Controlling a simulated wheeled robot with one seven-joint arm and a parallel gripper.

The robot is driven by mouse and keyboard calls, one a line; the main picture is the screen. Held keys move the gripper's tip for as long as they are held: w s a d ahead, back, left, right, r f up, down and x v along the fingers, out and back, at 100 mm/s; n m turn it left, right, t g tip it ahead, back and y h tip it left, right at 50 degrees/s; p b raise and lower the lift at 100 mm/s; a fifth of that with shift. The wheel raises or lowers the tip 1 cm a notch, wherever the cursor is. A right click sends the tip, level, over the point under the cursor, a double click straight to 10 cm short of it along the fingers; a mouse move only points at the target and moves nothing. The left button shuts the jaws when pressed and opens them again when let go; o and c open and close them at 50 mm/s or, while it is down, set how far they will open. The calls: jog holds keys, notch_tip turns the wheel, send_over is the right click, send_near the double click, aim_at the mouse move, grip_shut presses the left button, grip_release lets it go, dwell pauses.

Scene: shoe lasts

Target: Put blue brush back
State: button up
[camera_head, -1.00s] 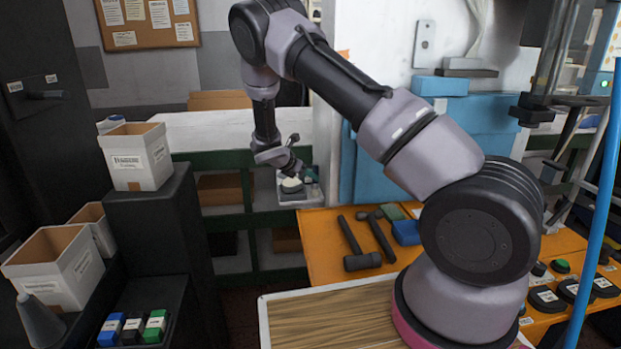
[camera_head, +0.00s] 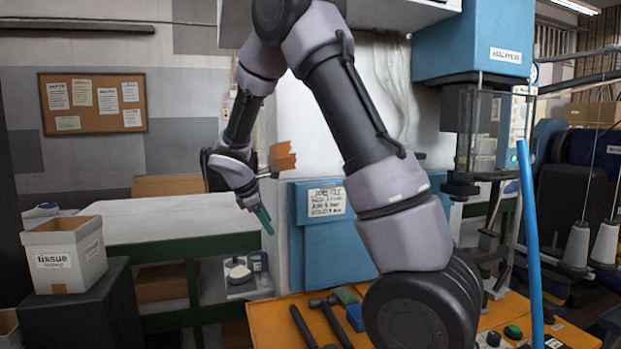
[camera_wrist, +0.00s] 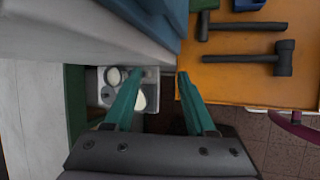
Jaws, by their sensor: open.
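A small grey tray (camera_head: 243,289) below my gripper holds a pale rounded thing (camera_head: 239,272). In the wrist view, the pale thing (camera_wrist: 140,102) is partly hidden by the left finger.
Two hammers (camera_head: 303,326) and a green block (camera_head: 345,296) lie on the orange table (camera_head: 262,320). A white bench (camera_head: 165,222) and a tissue box (camera_head: 65,256) are at left.

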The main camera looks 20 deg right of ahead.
jog(key=s+d+r+m+y, duration=0.45)
jog(key=s+r+m, duration=0.45)
jog(key=s+r, duration=0.3)
jog(key=s+r+m+t+y, duration=0.1)
jog(key=s+r+m+t, duration=0.1)
jog(key=s+m, duration=0.3)
jog(key=s+r+m+t+y, duration=0.1)
jog(key=s+r+m, duration=0.4)
jog(key=s, duration=0.6)
jog(key=shift+s+a+m+t+y, duration=0.15)
jog(key=shift+a+m+t+y, duration=0.25)
jog(key=shift+m+y, duration=0.1)
